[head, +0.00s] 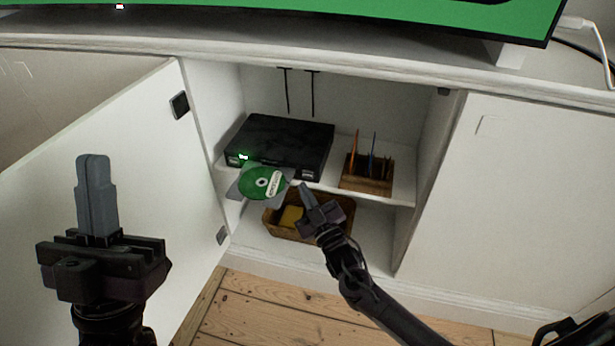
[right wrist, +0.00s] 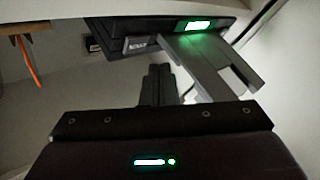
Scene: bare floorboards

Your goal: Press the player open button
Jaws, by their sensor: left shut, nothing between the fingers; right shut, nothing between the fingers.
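The black player (head: 290,140) stands on the upper shelf of the open cabinet, with a lit green display at its front left. Its disc tray (head: 243,192) is out and holds a green disc (head: 262,180). My right gripper (head: 305,190) is shut and empty, just in front of the player's right front part and right of the tray. The right wrist view shows its fingers (right wrist: 158,82) near the player front (right wrist: 150,42), beside the tray (right wrist: 205,62). Contact with the button cannot be told. My left gripper (head: 94,165) is shut and empty, upright before the open door.
A wooden holder (head: 368,178) with thin upright items stands right of the player. A basket (head: 285,225) with a yellow thing sits on the lower shelf. The open left door (head: 120,130) and closed right door (head: 510,200) flank the opening. A green screen (head: 400,12) stands on top.

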